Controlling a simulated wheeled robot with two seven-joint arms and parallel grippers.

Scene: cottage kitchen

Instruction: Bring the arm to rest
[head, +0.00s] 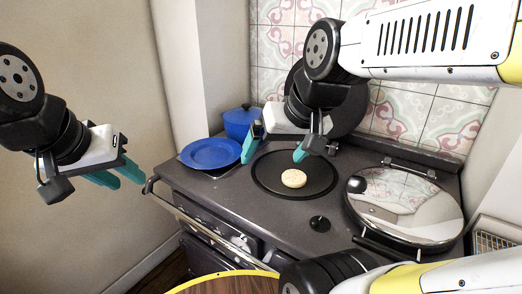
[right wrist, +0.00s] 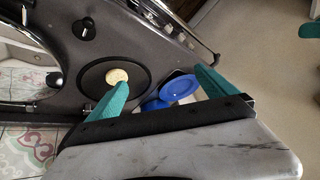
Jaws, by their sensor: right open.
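My right gripper (head: 276,150) hangs over the back of the stove in the head view. Its teal fingers are spread wide with nothing between them, and they also show apart in the right wrist view (right wrist: 160,78). A round pale flatbread (head: 294,178) lies on the dark round hotplate (head: 270,190), just in front of the right gripper and apart from it. It also shows in the right wrist view (right wrist: 117,76). My left gripper (head: 130,184) is at the left, off the stove's left front corner, with its teal fingers apart and empty.
A blue plate (head: 211,153) and a blue lidded pot (head: 240,122) stand at the stove's back left. A rail (head: 205,232) runs along the stove's front. A yellow-rimmed round surface (head: 225,284) is at the bottom.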

